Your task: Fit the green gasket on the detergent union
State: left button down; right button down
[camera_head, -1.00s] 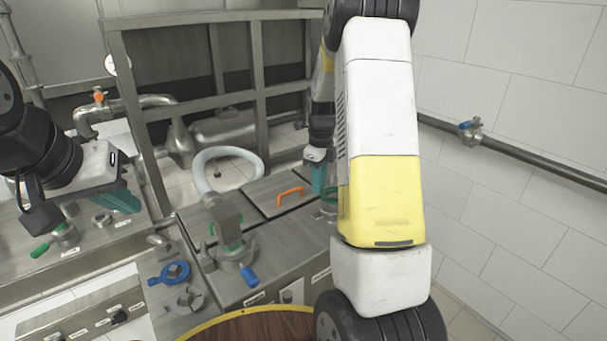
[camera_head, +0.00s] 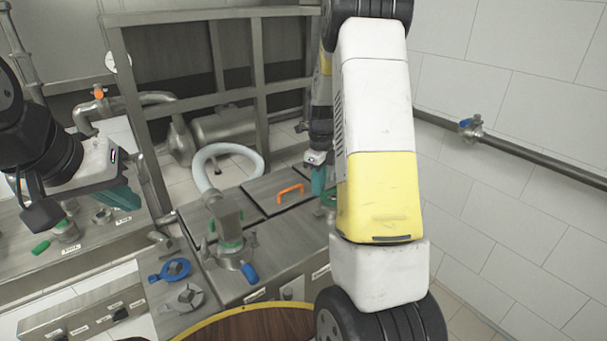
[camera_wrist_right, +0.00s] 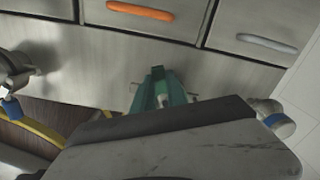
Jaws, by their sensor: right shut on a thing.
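My right gripper (camera_head: 324,196) is low over the steel cabinet top, mostly hidden behind my own forearm. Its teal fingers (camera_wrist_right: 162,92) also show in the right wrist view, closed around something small. A thin green edge at the fingertips in the head view looks like the green gasket, largely hidden. My left gripper (camera_head: 122,198) hangs at the left over the steel counter; its opening is not clear. A bent steel pipe fitting (camera_head: 229,222) with a green band and blue handle stands on the cabinet. Labels are too small to read, so I cannot tell which union is detergent.
A blue ring part (camera_head: 172,271) and a steel clamp (camera_head: 187,297) lie at the front left. An orange handle (camera_head: 290,193) is on a cabinet lid. A round wooden table (camera_head: 262,328) is in front. A steel frame (camera_head: 215,65) stands behind.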

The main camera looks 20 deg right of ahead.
jog(key=shift+f, duration=0.65)
jog(key=c, duration=1.3)
grip_release()
jog(key=shift+o, duration=0.2)
notch_tip(320, 180, up, 13)
jog(key=shift+f, duration=0.15)
